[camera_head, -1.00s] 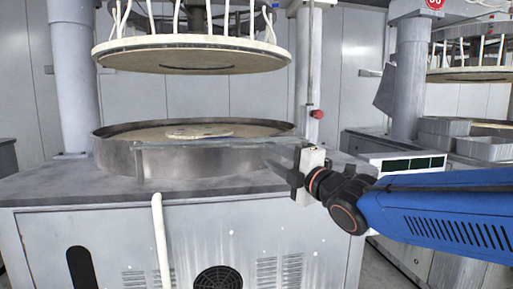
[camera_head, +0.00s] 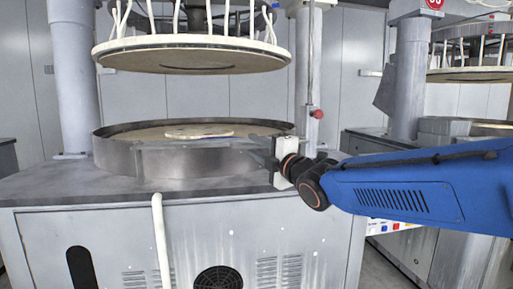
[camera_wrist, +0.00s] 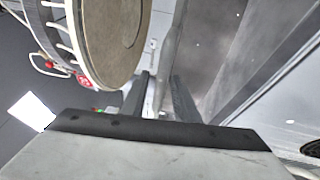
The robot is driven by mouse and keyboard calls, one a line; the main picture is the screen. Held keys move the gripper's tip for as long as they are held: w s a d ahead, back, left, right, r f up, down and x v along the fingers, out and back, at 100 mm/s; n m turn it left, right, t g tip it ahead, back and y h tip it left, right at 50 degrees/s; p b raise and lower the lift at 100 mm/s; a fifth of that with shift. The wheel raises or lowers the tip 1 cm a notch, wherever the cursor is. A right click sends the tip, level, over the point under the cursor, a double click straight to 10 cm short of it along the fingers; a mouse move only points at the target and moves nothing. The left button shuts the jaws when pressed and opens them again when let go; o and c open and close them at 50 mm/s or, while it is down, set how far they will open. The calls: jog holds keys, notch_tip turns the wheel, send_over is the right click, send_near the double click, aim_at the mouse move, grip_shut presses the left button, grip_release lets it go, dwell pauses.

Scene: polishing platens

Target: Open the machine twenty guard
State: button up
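The machine's guard (camera_head: 125,158) is a low curved metal wall around the front of the round polishing platen (camera_head: 155,131). A thin horizontal rail (camera_head: 190,144) runs along its front. My gripper (camera_head: 262,151) is at the right end of the guard's front, fingers pointing left toward the wall. In the wrist view my gripper (camera_wrist: 160,82) has its two dark fingers apart, with a grey strip visible between or beyond them. I cannot tell whether either finger touches the guard. No machine number is readable on this machine.
A large upper disc (camera_head: 190,54) hangs above the platen. A post with a red knob (camera_head: 317,114) stands behind my gripper. A white pipe (camera_head: 160,235) runs down the cabinet front (camera_head: 100,230). Another machine (camera_head: 470,75) stands at the right.

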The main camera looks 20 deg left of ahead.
grip_shut()
jog(key=shift+w+a+r, duration=0.1)
jog(key=shift+w+r, duration=0.1)
jog(key=shift+r, duration=1.35)
jog(key=shift+o, duration=0.9)
grip_release()
jog(key=v, duration=1.7)
jog(key=shift+s, duration=0.15)
jog(key=shift+d, duration=0.25)
